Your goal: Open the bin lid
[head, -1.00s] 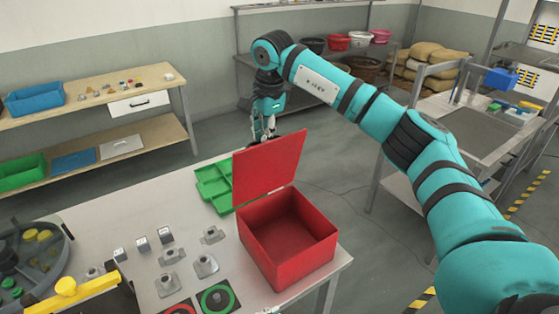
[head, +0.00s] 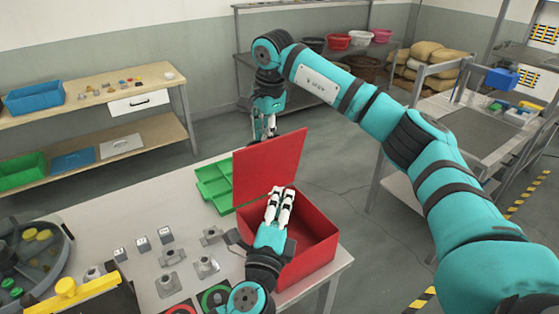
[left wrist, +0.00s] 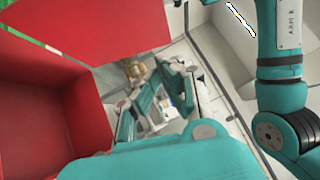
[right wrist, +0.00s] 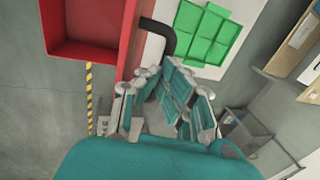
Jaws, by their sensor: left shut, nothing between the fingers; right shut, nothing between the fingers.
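The red bin (head: 318,238) stands at the table's right corner. Its red lid (head: 268,165) stands up, tilted back, and the bin's mouth is open. The lid also shows in the left wrist view (left wrist: 110,28). A black bent handle (right wrist: 165,38) sticks out beside the lid's edge in the right wrist view. My left gripper (head: 281,192) is shut and empty, in front of the lid and over the bin's opening in the head view. My right gripper (head: 263,135) is shut and empty behind the lid; whether it touches the lid cannot be told.
A green compartment tray (head: 212,180) lies on the table behind and left of the lid. Several grey metal fittings (head: 205,266) and small blocks (head: 142,243) stand left of the bin. A round dark tray (head: 35,260) is at the far left. Floor is free beyond the table.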

